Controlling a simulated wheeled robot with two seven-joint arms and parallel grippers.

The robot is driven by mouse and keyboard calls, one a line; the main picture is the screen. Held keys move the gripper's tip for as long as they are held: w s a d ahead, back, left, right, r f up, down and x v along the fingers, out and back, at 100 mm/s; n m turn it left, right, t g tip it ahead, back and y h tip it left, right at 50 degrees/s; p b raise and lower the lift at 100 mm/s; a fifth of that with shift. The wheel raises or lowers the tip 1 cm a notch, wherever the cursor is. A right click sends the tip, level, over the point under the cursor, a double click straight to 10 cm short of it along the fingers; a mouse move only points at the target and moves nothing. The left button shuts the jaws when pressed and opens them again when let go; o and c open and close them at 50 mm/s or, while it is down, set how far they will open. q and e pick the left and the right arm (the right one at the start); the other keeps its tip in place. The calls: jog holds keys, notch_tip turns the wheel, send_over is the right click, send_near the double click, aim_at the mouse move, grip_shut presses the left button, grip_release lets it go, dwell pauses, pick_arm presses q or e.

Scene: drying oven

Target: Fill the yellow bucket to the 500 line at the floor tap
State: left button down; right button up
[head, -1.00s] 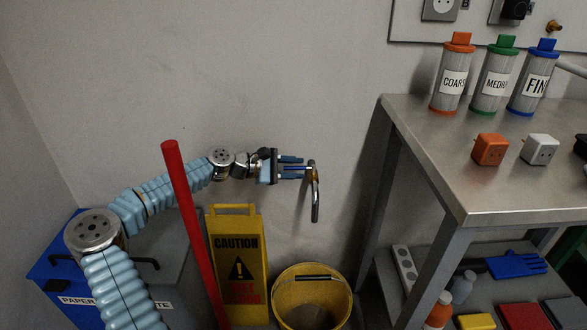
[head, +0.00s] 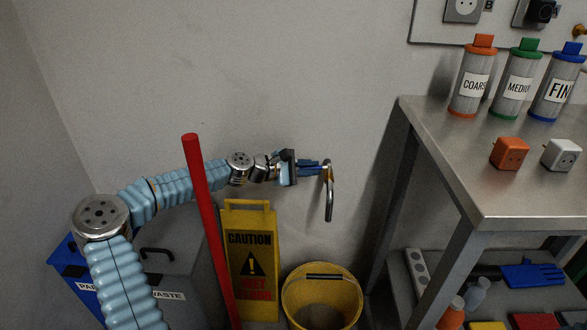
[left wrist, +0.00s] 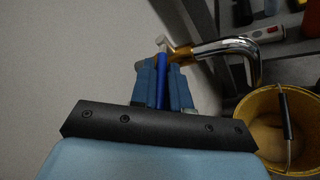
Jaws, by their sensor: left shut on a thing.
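The yellow bucket (head: 290,301) stands upright on the floor by the wall, its dark-gripped handle lying across the rim. It also shows in the left wrist view (left wrist: 254,112). The chrome floor tap (head: 329,203) comes out of the wall and its spout points down above the bucket; it is also in the left wrist view (left wrist: 228,46). My left gripper (head: 320,168) is shut on the tap's blue lever (left wrist: 161,82), which shows between the fingers. I see no stream under the spout. The 500 line and any water level cannot be made out. My right gripper is not in view.
A yellow caution sign (head: 249,240) stands left of the bucket. A red pole (head: 202,210) rises before it, and grey and blue waste bins (head: 187,260) are behind my left arm. A steel table (head: 470,165) with a loaded lower shelf stands close on the right.

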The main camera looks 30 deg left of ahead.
pick_arm(q)
jog(key=shift+s+d+n+t+y, duration=0.2)
jog(key=shift+n+t+y, duration=0.1)
jog(key=shift+n+y, duration=0.15)
jog(key=shift+s+d+n+t+y, duration=0.2)
jog(key=shift+n+t+y, duration=0.15)
jog(key=shift+y, duration=0.2)
jog(key=c, duration=1.2)
grip_release()
jog(key=shift+a, duration=0.1)
jog(key=v, duration=1.3)
jog(key=shift+s+a+r, duration=0.15)
jog(key=shift+s+a, duration=0.05)
jog(key=shift+s, duration=0.1)
